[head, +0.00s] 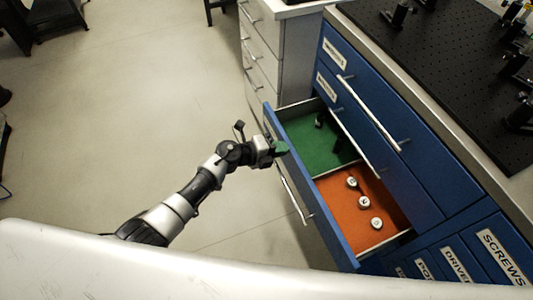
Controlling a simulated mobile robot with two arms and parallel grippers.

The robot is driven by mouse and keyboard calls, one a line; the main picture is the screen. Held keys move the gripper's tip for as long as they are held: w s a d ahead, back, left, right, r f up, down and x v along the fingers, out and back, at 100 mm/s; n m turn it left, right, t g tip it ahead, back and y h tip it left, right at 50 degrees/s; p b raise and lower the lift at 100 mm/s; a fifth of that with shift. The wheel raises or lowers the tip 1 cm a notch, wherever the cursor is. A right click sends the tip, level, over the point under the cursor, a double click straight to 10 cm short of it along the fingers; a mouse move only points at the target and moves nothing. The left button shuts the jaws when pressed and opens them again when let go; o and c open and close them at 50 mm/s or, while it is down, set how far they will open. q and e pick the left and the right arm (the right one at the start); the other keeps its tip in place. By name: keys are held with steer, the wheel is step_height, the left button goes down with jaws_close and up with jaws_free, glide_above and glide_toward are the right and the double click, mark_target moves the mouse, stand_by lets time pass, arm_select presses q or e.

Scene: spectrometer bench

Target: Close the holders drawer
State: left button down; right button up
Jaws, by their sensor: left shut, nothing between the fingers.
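The open drawer (337,229) sticks out of the blue cabinet (440,190). Its inside has a green compartment (312,141) at the back and an orange compartment (345,212) nearer me. Dark small parts lie in the green part, and several white round pieces stand in the orange part. I cannot read a label on this drawer's front. My left gripper (281,148) is shut and empty at the top edge of the drawer front, near its far end. Whether it touches the front is not clear. My right gripper is not in view.
Closed drawers with long bar handles (372,112) sit above the open one. Labelled small drawers (490,250) are at lower right. A black perforated bench top (450,70) carries optical mounts. A white drawer unit (285,45) stands behind. The floor (150,110) at left is clear.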

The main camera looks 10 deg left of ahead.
arm_select(q)
steer(key=w+d+b, duration=0.1)
steer(key=d, duration=0.2)
steer(key=w+d+b, duration=0.1)
steer(key=w+d, duration=0.1)
steer(key=d, duration=0.1)
steer(key=w+d, duration=0.2)
steer(key=shift+d+f+b, duration=0.15)
steer(key=shift+d+b, duration=0.25)
steer(key=shift+w+d+b, duration=0.3)
steer(key=shift+w+d, duration=0.1)
steer(key=shift+d, duration=0.3)
steer(key=shift+w+d+b, duration=0.35)
steer(key=shift+w+d, duration=0.1)
steer(key=shift+d, duration=0.25)
steer(key=shift+w+d+b, duration=0.3)
steer(key=shift+w+d, duration=0.1)
steer(key=shift+d, duration=0.3)
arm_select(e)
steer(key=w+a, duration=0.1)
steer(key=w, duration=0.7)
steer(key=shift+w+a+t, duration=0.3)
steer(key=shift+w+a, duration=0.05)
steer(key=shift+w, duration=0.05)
